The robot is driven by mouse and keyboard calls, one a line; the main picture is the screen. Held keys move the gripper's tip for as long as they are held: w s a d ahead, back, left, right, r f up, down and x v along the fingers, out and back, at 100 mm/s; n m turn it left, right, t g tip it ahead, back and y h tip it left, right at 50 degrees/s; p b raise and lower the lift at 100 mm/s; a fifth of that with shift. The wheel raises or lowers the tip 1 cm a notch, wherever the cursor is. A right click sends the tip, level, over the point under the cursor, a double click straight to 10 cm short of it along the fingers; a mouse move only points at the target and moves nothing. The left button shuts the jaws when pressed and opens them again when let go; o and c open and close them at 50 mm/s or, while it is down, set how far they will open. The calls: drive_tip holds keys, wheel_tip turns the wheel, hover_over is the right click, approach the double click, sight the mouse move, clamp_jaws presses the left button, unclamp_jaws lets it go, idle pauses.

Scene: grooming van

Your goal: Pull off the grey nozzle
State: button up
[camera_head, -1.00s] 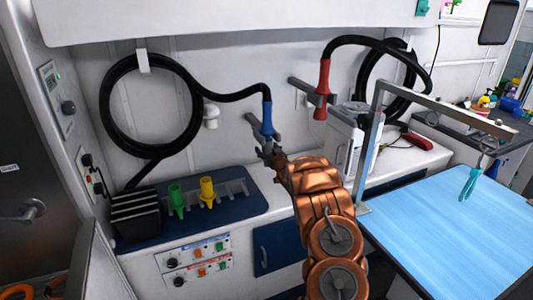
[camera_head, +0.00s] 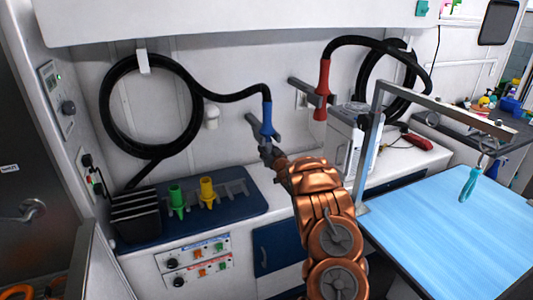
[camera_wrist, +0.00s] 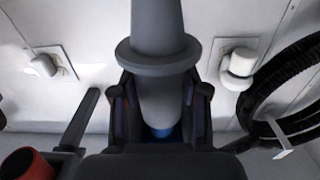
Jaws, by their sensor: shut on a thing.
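The grey nozzle (camera_wrist: 157,45) fills the top middle of the wrist view, with a wide collar around it. Below the collar, its body sits between the two fingers of my gripper (camera_wrist: 160,98), which is shut on it. A bit of the blue handpiece (camera_wrist: 161,132) shows at the nozzle's lower end; I cannot tell whether the two are still joined. In the head view the blue handpiece (camera_head: 267,118) hangs in a grey wall holder at the end of a black hose. My gripper (camera_head: 268,152) is just below it and mostly hides the nozzle.
A red handpiece (camera_head: 323,90) hangs in another wall holder to the right. A green nozzle (camera_head: 177,200) and a yellow nozzle (camera_head: 207,191) stand in a rack on the counter at left. A metal grooming arm (camera_head: 440,105) rises over the blue table (camera_head: 450,235).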

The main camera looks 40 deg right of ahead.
drive_tip(key=shift+f+b, duration=1.4)
drive_tip(key=shift+f, duration=1.25)
drive_tip(key=shift+s, duration=0.1)
drive_tip(key=b+v, duration=0.1)
drive_tip(key=v, duration=0.8)
drive_tip(key=shift+b, duration=0.4)
idle(0.5)
